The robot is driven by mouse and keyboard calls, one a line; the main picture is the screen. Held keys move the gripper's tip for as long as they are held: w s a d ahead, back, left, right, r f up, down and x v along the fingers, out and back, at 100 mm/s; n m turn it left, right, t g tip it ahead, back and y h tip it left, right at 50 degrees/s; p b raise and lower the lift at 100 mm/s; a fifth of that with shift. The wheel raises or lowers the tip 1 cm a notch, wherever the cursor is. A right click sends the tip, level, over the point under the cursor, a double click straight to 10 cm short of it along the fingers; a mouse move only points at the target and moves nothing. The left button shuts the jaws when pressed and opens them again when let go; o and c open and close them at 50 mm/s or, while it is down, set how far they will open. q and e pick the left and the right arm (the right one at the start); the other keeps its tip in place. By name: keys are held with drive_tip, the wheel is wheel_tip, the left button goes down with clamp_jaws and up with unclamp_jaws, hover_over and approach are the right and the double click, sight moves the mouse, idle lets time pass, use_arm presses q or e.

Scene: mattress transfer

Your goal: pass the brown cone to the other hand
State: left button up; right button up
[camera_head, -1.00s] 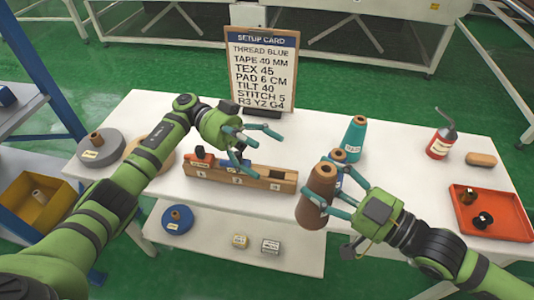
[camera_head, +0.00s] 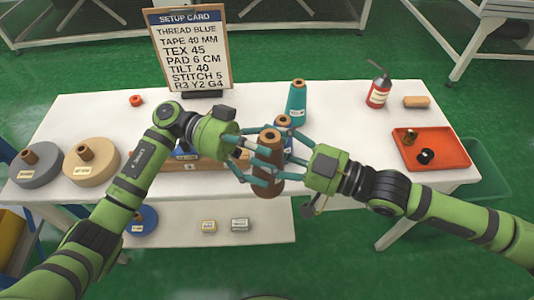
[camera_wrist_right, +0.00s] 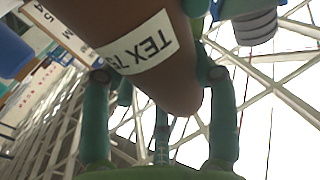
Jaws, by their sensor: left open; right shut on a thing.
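The brown cone (camera_head: 267,178) stands roughly upright between my two grippers, in front of the table's middle. My right gripper (camera_head: 277,160) is shut on it from the right. In the right wrist view the brown cone (camera_wrist_right: 150,50) fills the top, with a white label reading TEX and part of a number, between the right gripper's fingers (camera_wrist_right: 160,95). My left gripper (camera_head: 258,165) is open, with its fingers reaching beside the cone from the left. Fingers of both grippers overlap in the head view, so I cannot tell whether the left ones touch the cone.
A teal cone (camera_head: 296,103) and a blue cone (camera_head: 284,128) stand behind the grippers. A wooden rack (camera_head: 205,164) sits behind my left gripper. An orange tray (camera_head: 455,158), a red oil can (camera_head: 378,92) and a setup card (camera_head: 190,50) stand around. The table's right middle is clear.

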use_arm(q)
drive_tip(key=shift+d, duration=0.1)
drive_tip(key=c, duration=1.4)
use_arm(e)
drive_tip(key=o, duration=1.4)
use_arm(q)
drive_tip(key=shift+c, duration=1.1)
use_arm(e)
drive_tip(key=o, duration=0.3)
use_arm(q)
drive_tip(key=shift+c, duration=0.7)
